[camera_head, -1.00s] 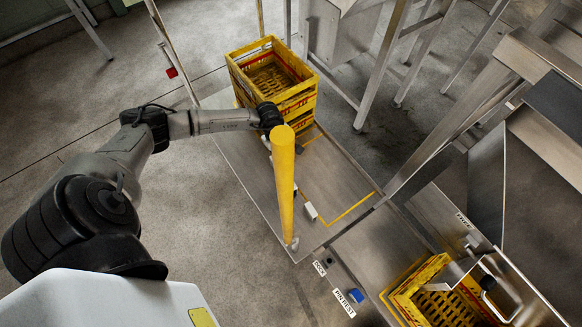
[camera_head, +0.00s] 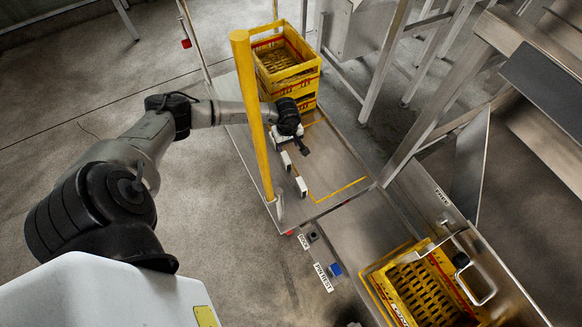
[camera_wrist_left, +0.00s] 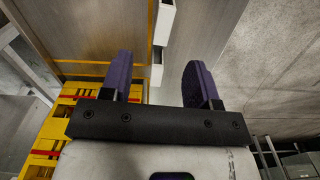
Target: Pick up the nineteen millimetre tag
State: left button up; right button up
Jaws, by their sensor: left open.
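Small white blocks stand in a row along the near edge of the metal table (camera_head: 335,165). The two that show clearly are the upper block (camera_head: 286,160) and the lower block (camera_head: 301,187). I cannot read any size on them, so I cannot tell which is the nineteen millimetre tag. My left gripper (camera_head: 304,150) is over the table just above the row in the picture. In the left wrist view its purple fingers (camera_wrist_left: 158,64) are apart. One white block (camera_wrist_left: 156,70) appears between them, another (camera_wrist_left: 165,22) farther up. No contact is visible. My right gripper is not in view.
A yellow post (camera_head: 254,115) stands at the table's near edge, left of my gripper. Stacked yellow crates (camera_head: 290,75) are at the table's far end. Another yellow crate (camera_head: 388,290) is at lower right. PIN REST (camera_head: 323,278) and DOCK labels mark the front edge.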

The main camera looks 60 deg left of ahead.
aim_at(286, 157)
pick_arm(q)
jog(key=f+b, duration=0.1)
jog(key=f, duration=0.1)
jog(key=f+b, duration=0.1)
jog(key=f, duration=0.1)
jog(key=a+f+b, duration=0.1)
jog(key=f, duration=0.1)
jog(key=shift+f, duration=0.4)
jog(key=shift+d+f, duration=0.2)
jog(key=shift+f, duration=0.3)
jog(key=shift+a+f+b, duration=0.15)
jog(key=shift+f+b, duration=0.3)
jog(key=shift+b, duration=0.1)
jog(key=f+b, duration=0.3)
jog(key=f, duration=0.1)
jog(key=shift+s+f, duration=0.1)
jog(key=shift+s, duration=0.15)
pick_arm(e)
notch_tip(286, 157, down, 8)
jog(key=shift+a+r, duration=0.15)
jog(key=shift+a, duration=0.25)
pick_arm(q)
jog(key=shift+c, duration=1.3)
jog(key=c, duration=0.7)
grip_shut()
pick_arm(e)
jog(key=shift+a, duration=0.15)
